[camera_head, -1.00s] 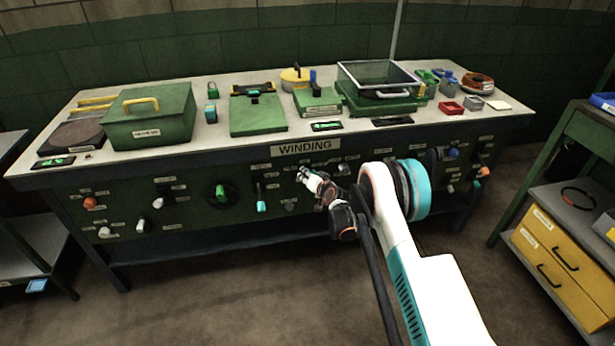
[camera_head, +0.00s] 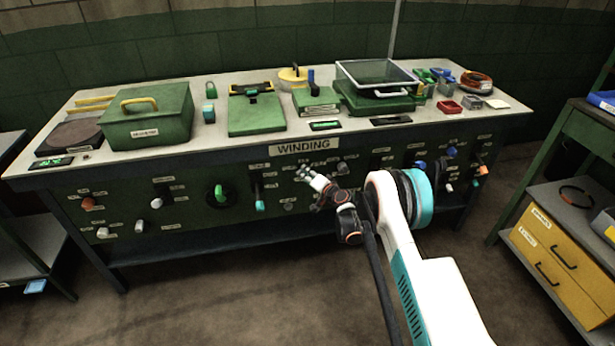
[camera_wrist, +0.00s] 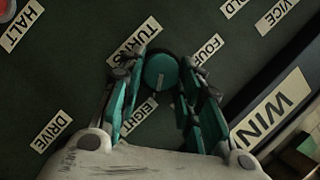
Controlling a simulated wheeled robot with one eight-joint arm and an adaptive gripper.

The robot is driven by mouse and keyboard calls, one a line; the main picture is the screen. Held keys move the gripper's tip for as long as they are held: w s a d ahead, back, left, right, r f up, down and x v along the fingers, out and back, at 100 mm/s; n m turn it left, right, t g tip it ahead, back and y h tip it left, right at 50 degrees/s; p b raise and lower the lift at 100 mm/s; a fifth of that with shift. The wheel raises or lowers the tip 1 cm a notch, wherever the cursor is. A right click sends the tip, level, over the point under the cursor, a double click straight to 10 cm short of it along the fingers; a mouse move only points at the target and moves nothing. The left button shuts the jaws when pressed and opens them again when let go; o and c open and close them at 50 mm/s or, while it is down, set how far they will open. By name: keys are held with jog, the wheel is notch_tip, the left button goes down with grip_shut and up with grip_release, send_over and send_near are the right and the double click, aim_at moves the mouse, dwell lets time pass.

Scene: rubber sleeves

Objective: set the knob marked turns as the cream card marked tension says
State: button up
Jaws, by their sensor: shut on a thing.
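The knob marked turns (camera_wrist: 160,72) is a round dark teal disc in the wrist view, with the TURNS label (camera_wrist: 134,42) at its upper left. The labels FOUR (camera_wrist: 204,50) and EIGHT (camera_wrist: 139,116) are beside it. My gripper (camera_wrist: 163,84) has its fingers on either side of the knob and is shut on it. Which label the knob points to I cannot tell. In the head view my gripper (camera_head: 304,173) is at the panel below the WINDING sign and hides the knob. A pale card (camera_head: 497,104) lies at the bench's right end; its writing is unreadable.
The bench front (camera_head: 130,200) carries several other knobs and switches close by, including a green knob (camera_head: 220,195) to the left. The DRIVE label (camera_wrist: 51,131) and HALT label (camera_wrist: 22,26) are at left in the wrist view. A shelf with yellow drawers (camera_head: 555,262) stands at right.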

jog(key=o, duration=1.1)
jog(key=v, duration=1.2)
